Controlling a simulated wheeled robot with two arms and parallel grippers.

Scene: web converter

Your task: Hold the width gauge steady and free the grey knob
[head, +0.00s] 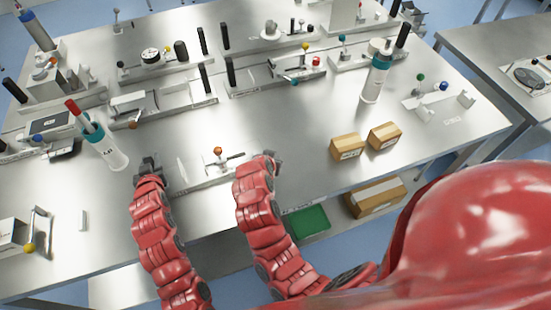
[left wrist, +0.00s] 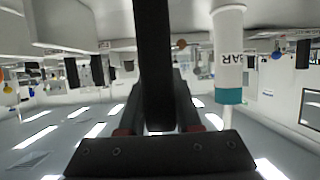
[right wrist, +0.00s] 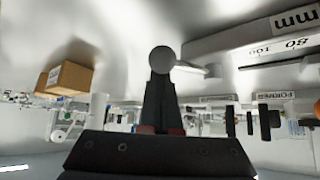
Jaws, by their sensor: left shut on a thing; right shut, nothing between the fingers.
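The width gauge (head: 205,172), a pale bar with a small orange-topped lever, lies at the near table edge between my grippers. Its scale body (right wrist: 285,45) shows "mm" and numbers in the right wrist view. My left gripper (head: 148,163) is at its left end, shut on a dark upright piece (left wrist: 153,60) that appears to be the gauge's handle. The grey knob (right wrist: 163,58) is round, with a short stem reaching toward the gauge body. My right gripper (head: 270,160) is shut and empty, its fingertips close to the knob; contact cannot be told. The knob is not clear in the head view.
A white bottle with a teal band (head: 104,145) stands left of my left gripper. Two cardboard boxes (head: 346,148) (head: 384,136) sit to the right. A green tray (head: 305,222) is below the table edge.

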